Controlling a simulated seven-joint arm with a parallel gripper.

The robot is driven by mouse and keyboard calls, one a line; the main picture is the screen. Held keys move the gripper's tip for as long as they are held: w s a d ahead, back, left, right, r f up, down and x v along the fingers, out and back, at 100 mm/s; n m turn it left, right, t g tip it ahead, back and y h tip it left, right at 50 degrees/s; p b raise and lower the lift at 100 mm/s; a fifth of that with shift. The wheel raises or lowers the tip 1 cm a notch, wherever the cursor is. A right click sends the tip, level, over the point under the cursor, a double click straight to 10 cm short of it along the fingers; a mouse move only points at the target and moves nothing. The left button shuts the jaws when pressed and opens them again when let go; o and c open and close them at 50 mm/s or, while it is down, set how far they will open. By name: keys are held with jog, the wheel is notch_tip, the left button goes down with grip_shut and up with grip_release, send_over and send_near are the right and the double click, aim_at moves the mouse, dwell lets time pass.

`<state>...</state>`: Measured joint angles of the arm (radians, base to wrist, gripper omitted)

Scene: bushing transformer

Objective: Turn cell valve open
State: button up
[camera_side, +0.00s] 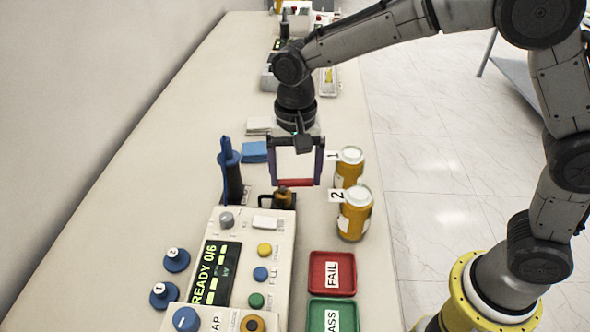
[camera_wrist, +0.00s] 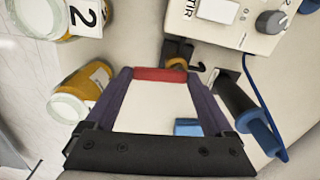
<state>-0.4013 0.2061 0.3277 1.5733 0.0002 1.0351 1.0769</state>
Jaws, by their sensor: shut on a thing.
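My gripper (camera_side: 296,181) hangs over the bench just behind the white tester, pointing down. Its two long dark fingers are set wide apart, with a red bar (camera_side: 294,182) spanning between their tips. In the wrist view, the gripper (camera_wrist: 160,75) has the same red bar (camera_wrist: 158,74) between its fingertips. A black cell fitting with a brown-orange top (camera_side: 283,195) sits just below the bar, and it also shows beyond the bar in the wrist view (camera_wrist: 176,62). The bar looks like the valve handle, but I cannot tell whether it joins the fitting.
The white tester (camera_side: 230,228) stands in front. A tall black-and-blue bushing (camera_side: 232,170) is close on the left. Two amber jars (camera_side: 354,214) stand on the right. Red FAIL (camera_side: 332,256) and green PASS (camera_side: 318,303) trays lie near the bench edge. A blue cloth (camera_side: 254,152) lies behind.

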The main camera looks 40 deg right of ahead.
aim_at(296, 181)
jog(key=shift+a+r+m, duration=0.1)
jog(key=shift+m, duration=0.4)
jog(key=o, duration=1.1)
jog(key=shift+s, duration=0.1)
notch_tip(296, 181, up, 14)
jog(key=shift+f, duration=0.1)
